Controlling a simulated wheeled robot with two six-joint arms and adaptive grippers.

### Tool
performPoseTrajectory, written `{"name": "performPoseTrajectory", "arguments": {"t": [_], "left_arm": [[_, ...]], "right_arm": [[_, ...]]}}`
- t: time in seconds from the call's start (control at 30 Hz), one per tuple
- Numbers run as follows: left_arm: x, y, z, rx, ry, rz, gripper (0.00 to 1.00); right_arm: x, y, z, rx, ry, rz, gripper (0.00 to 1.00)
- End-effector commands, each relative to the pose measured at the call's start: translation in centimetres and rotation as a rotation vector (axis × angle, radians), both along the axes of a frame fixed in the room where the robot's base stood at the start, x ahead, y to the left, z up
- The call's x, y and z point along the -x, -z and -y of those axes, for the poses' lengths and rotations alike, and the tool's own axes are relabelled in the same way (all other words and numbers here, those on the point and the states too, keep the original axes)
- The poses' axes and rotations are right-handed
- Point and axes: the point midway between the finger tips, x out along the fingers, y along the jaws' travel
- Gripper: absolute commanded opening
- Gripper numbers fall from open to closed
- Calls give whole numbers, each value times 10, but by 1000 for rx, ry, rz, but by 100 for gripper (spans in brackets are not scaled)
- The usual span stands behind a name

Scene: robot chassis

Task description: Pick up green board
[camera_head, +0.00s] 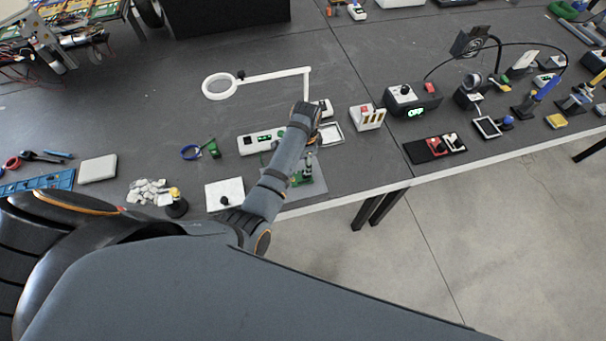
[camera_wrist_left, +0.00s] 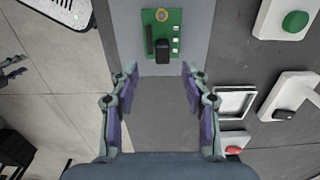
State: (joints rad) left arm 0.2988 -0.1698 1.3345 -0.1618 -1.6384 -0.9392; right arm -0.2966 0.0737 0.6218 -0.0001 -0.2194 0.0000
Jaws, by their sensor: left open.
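The green board (camera_wrist_left: 154,22) lies on a grey mat (camera_wrist_left: 202,25) in the left wrist view, with a black part and small white parts on it. It also shows in the head view (camera_head: 307,170) near the table's front edge, partly covered by my left arm. My left gripper (camera_wrist_left: 160,72) is open and empty. Its two fingers point toward the board, which appears just beyond and between the fingertips, and I see no contact.
A white magnifier lamp (camera_head: 221,86) stands behind. The table edge is close in front.

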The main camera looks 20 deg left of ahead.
Motion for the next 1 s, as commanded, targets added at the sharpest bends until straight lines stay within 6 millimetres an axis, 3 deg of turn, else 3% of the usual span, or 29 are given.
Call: {"name": "performPoseTrajectory", "arguments": {"t": [0.17,0.37,0.63,0.9,1.0], "left_arm": [[0,22,-1,-1,-1,0,47],[0,30,-1,-2,-2,-1,47],[-1,71,0,-1,-3,0,47],[-1,77,0,0,-3,2,47],[-1,77,0,0,-3,2,36]], "right_arm": [[13,-2,5,7,-2,-19,48],[5,-4,6,8,-3,-9,48],[2,-8,6,7,-2,-2,48],[3,-8,6,7,-2,-4,48],[3,-8,6,7,-2,-5,48]]}}
